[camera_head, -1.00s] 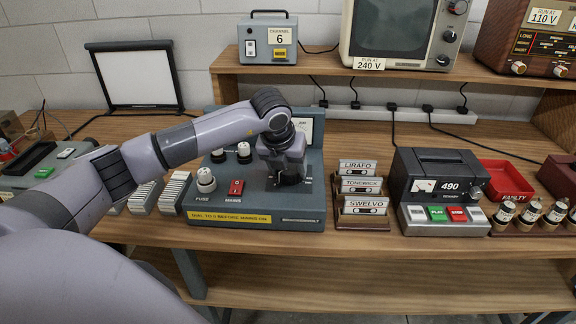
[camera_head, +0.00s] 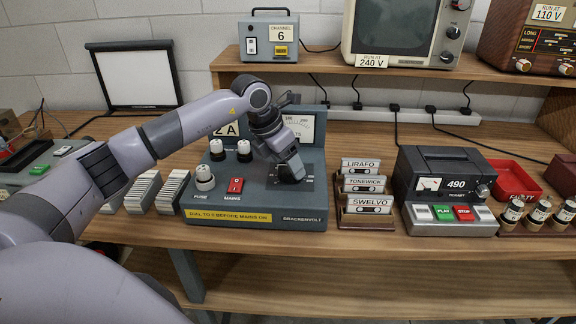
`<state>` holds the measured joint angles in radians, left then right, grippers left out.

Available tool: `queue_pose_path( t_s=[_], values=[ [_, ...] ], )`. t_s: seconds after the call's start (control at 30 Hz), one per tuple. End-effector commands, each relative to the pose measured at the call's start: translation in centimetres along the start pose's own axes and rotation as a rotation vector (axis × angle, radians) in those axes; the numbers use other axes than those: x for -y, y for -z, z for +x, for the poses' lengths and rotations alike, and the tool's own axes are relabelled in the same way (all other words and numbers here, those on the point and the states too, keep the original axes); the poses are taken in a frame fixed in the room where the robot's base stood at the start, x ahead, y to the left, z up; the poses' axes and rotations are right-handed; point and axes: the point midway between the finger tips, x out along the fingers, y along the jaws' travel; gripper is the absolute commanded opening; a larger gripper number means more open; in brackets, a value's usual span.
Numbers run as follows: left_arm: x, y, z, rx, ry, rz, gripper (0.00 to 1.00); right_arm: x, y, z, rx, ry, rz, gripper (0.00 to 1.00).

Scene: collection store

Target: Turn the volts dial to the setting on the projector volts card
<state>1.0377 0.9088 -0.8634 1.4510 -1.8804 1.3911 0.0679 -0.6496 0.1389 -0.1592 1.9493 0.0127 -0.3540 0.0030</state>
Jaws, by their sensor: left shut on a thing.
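The grey power unit (camera_head: 240,206) stands on the bench. It has a volt meter (camera_head: 302,128), a red mains switch (camera_head: 236,186) and a yellow strip about dialling before mains on. My left gripper (camera_head: 291,172) is at the right of its front panel, tilted and shut on what appears to be the volts dial. The gripper hides the dial and its pointer, so I cannot read the setting. No card naming the projector is readable. A "RUN AT 240 V" card (camera_head: 371,61) is on the television, and a "RUN AT 110 V" card (camera_head: 547,13) is on the radio. My right gripper is out of view.
A cassette rack (camera_head: 366,207) stands just right of the unit, with a tape recorder (camera_head: 447,190) beyond it. White slide stacks (camera_head: 143,192) stand to the left. A shelf (camera_head: 330,72) runs behind. A small screen (camera_head: 133,78) stands at back left.

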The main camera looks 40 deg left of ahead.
Motion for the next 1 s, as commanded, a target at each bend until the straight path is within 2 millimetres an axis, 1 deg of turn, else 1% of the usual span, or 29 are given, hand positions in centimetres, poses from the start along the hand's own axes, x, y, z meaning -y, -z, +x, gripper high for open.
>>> queue_pose_path(
  t_s=[1.0],
  values=[
    [-0.48, -0.59, 0.16, -0.068, 0.365, 0.873, 0.31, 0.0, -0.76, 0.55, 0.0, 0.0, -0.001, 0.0]
  ],
)
